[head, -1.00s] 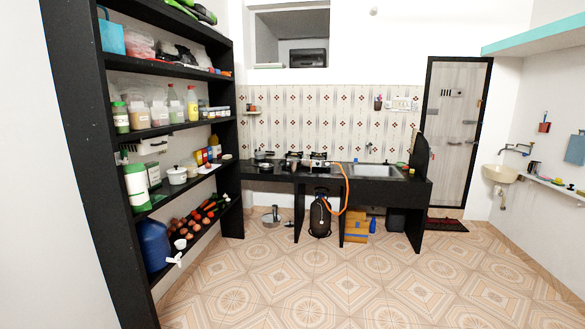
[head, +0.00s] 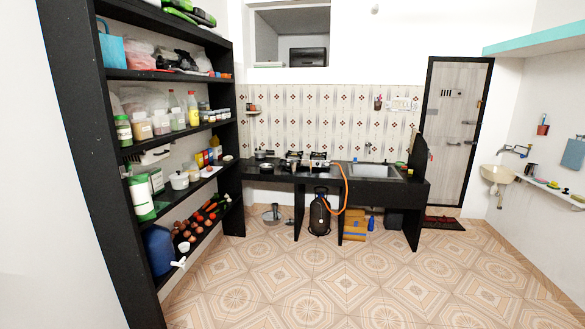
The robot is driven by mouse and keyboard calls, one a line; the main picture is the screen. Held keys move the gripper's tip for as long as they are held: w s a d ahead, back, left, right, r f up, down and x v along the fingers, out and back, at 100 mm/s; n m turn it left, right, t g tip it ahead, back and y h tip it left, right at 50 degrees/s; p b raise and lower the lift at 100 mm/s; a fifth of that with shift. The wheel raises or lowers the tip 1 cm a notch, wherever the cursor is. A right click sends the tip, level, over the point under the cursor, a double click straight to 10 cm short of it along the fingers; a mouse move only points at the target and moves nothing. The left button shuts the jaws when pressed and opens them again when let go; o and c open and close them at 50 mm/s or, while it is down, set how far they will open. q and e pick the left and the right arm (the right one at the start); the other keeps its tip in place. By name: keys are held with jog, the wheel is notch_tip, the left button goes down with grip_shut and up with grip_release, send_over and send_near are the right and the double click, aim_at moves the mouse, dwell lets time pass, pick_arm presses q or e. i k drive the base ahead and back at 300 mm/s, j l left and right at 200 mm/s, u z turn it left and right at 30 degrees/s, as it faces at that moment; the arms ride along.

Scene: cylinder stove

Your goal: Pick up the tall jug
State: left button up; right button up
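No thing in the head view is clearly the tall jug at this size. A shiny metal vessel (head: 274,212) stands on the floor under the left part of the counter; its exact shape is too small to tell. A blue container (head: 158,250) with a white tap sits on the lowest visible level of the black shelf at the left. Neither of my grippers shows in the head view.
A black shelf (head: 117,74) full of goods stands close at the left. A black counter (head: 392,186) with stove (head: 305,160) and sink (head: 375,171) runs along the back wall. A gas cylinder (head: 320,215) stands below. The tiled floor (head: 350,275) in front is clear.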

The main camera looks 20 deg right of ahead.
aim_at(294, 169)
jog(key=i+l+z, duration=0.35)
jog(key=i, duration=0.45)
jog(key=i+z, duration=0.3)
jog(key=i, duration=0.5)
jog(key=i+l, duration=0.1)
jog(key=i, duration=2.35)
jog(key=i+u, duration=0.4)
jog(key=i+l+u, duration=0.3)
jog(key=i+u, duration=0.15)
jog(key=i, duration=0.15)
jog(key=i+l+u, duration=0.4)
jog(key=i, duration=0.05)
